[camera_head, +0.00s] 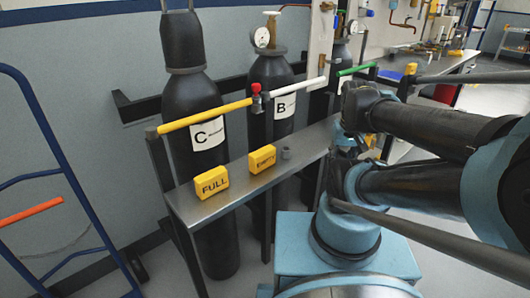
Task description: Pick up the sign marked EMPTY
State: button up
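The yellow sign marked EMPTY (262,159) stands on a narrow grey metal shelf (238,185) in front of the gas cylinders, its lettering facing me. A second yellow sign, marked FULL (211,183), stands to its left on the same shelf, with a gap between them. Both signs are fully in sight. My arm fills the right side of the view, folded and well to the right of the signs. I cannot make out my gripper's fingers anywhere in the view. Nothing of mine touches either sign.
A blue trolley frame (45,130) stands left.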

aim_at(263, 158)
jog(key=u, duration=0.05)
jog(key=k, duration=0.5)
jog(key=u, duration=0.95)
jog(key=k, duration=0.95)
jog(key=z, duration=0.65)
